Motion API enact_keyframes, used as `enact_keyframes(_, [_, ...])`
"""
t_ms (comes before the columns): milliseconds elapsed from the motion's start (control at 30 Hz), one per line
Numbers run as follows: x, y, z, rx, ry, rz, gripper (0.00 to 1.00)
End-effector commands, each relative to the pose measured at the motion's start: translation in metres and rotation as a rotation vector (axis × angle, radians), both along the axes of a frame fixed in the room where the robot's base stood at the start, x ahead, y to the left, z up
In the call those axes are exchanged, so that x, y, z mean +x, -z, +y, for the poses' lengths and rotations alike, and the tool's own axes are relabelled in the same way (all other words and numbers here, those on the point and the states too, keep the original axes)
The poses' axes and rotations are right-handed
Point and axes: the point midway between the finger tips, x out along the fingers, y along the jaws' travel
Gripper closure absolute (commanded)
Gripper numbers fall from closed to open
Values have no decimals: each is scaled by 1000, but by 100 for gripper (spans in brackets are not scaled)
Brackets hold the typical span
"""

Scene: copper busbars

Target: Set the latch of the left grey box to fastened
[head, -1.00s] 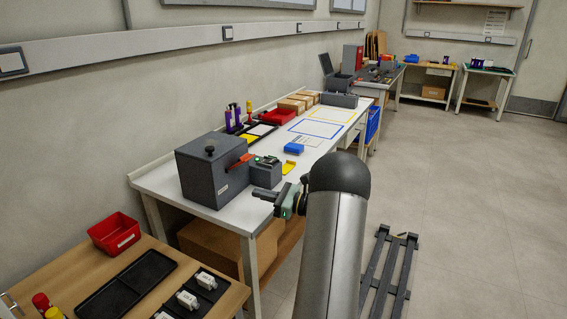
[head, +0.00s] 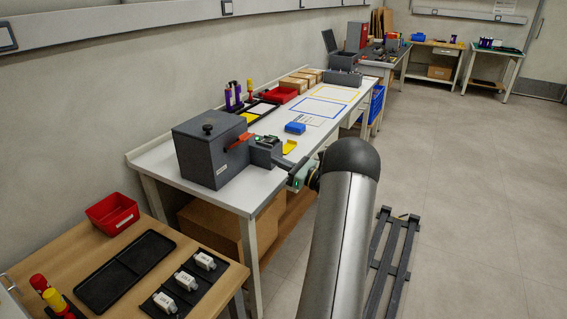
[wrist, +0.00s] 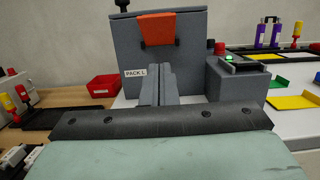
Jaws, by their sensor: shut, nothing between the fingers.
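The left grey box (head: 205,158), labelled PACK L, stands upright on the near end of the white bench; it also fills the middle of the wrist view (wrist: 115,55). Its lid looks closed, with a dark knob on top. An orange latch (head: 238,141) is on the upper front face, and shows in the wrist view (wrist: 157,29) as a flap; I cannot tell whether it is engaged. My gripper (wrist: 160,72) is shut and empty, pointing at the front face below the latch and apart from the latch. In the head view my gripper (head: 275,158) is beside the box's front.
A small grey unit with a green light (wrist: 235,75) stands right of my gripper. A red bin (head: 112,213) and black trays are on the wooden table at left. Another grey box (head: 342,77) stands farther along the bench. The floor at right is mostly open.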

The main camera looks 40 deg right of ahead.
Motion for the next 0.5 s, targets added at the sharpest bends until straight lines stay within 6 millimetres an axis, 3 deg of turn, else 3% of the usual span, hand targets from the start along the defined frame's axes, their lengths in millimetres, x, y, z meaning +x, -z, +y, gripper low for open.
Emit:
enact_keyframes(267, [57,-10,19,-1,-3,0,100])
enact_keyframes(500, [73,-37,23,-2,-1,0,100])
